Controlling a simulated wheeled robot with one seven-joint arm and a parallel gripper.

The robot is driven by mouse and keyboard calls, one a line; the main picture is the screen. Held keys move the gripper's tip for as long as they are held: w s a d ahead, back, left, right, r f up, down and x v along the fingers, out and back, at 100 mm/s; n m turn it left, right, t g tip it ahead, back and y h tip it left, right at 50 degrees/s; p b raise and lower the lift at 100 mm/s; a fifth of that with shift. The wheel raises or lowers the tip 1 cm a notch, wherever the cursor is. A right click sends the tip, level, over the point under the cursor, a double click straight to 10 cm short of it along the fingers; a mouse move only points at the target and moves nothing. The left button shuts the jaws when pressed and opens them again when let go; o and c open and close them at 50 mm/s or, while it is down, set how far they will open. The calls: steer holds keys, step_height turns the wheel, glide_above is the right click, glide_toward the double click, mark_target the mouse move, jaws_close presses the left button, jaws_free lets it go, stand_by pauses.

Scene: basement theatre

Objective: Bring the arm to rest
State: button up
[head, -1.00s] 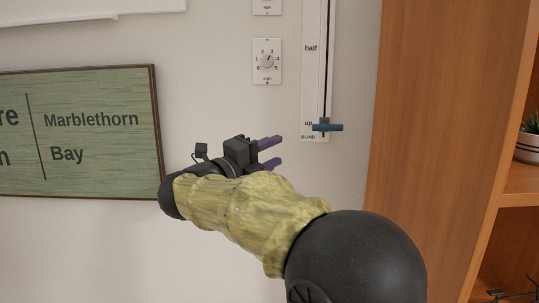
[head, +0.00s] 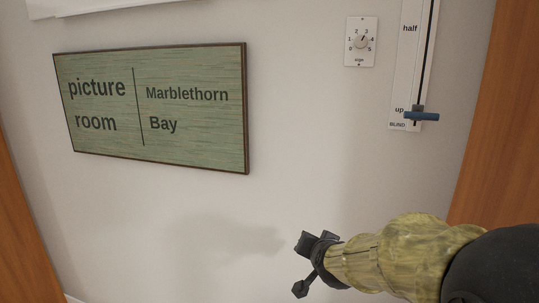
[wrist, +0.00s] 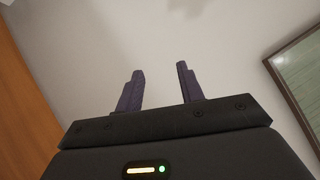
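My gripper (wrist: 160,68) is open in the wrist view, with its two purple fingers apart and nothing between them. The gripper touches nothing that I can see.
A green sign (head: 190,115) reading "picture room" and "Marblethorn Bay" hangs on the white wall. A dial plate (head: 361,53) and a blind slider with a blue handle (head: 422,116) near "up" are at upper right. Brown wood (head: 477,165) stands at the right. The lower left wall is clear.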

steer(key=s+d+f+n+g, duration=0.2)
steer(key=s+f+n+g, duration=0.15)
steer(key=s+f, duration=0.45)
steer(key=s+d+f+n+g, duration=0.2)
steer(key=s+f+g, duration=0.3)
steer(key=s, duration=0.5)
steer(key=w+p+v, duration=0.2)
steer(key=p+v, duration=1.2)
steer(key=shift+w+r+p, duration=0.35)
steer(key=shift+p, duration=0.05)
steer(key=shift+g, duration=0.25)
